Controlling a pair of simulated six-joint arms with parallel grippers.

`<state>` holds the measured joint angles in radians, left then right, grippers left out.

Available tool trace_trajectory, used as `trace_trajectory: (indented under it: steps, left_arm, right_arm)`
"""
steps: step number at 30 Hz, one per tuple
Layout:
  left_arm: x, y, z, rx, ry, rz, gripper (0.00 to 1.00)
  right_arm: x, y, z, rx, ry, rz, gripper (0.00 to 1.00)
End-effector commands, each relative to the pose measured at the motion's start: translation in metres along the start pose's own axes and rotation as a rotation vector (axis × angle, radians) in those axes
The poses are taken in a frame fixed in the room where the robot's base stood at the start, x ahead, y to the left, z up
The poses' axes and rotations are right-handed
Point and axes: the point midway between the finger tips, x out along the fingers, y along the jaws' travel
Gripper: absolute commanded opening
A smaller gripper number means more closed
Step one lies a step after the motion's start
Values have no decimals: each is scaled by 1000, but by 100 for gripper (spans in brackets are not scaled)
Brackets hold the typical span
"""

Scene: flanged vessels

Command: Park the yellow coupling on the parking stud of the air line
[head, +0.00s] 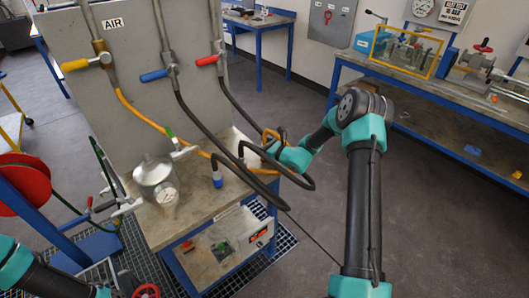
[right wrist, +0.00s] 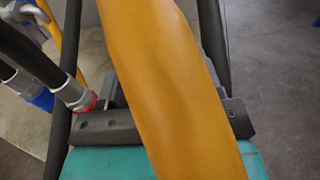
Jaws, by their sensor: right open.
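The yellow air hose (head: 150,123) drops from the yellow-handled valve (head: 88,62) under the AIR label and runs over the bench towards my right gripper (head: 270,150). An orange-yellow loop shows by that gripper. In the right wrist view the yellow hose (right wrist: 170,80) crosses close to the camera and hides the space between the jaws. The jaws of my right gripper (right wrist: 175,118) are apart; I cannot tell whether the hose lies between them. I cannot make out the yellow coupling or the parking stud. My left arm shows at bottom left, its jaws out of view.
A blue coupling (head: 217,179) stands on the bench (head: 195,220); it also shows in the right wrist view (right wrist: 42,98), beside a red-ringed fitting (right wrist: 84,101). Dark hoses (head: 196,115) loop around my right gripper. A metal vessel (head: 155,178) stands left of them.

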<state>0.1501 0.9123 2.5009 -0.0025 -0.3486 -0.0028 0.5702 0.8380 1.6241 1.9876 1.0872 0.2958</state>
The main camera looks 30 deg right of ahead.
Motion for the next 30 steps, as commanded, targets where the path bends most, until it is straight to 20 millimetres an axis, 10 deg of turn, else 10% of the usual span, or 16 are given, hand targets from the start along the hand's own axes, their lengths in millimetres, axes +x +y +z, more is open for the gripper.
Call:
trace_trajectory:
  steps: [5, 24, 30]
  left_arm:
    - [0, 0, 0, 0, 0, 0, 52]
    - [0, 0, 0, 0, 0, 0, 52]
    - [0, 0, 0, 0, 0, 0, 52]
  right_arm:
    - [0, 0, 0, 0, 0, 0, 60]
    - [0, 0, 0, -1, -1, 0, 0]
    - [0, 0, 1, -1, -1, 0, 0]
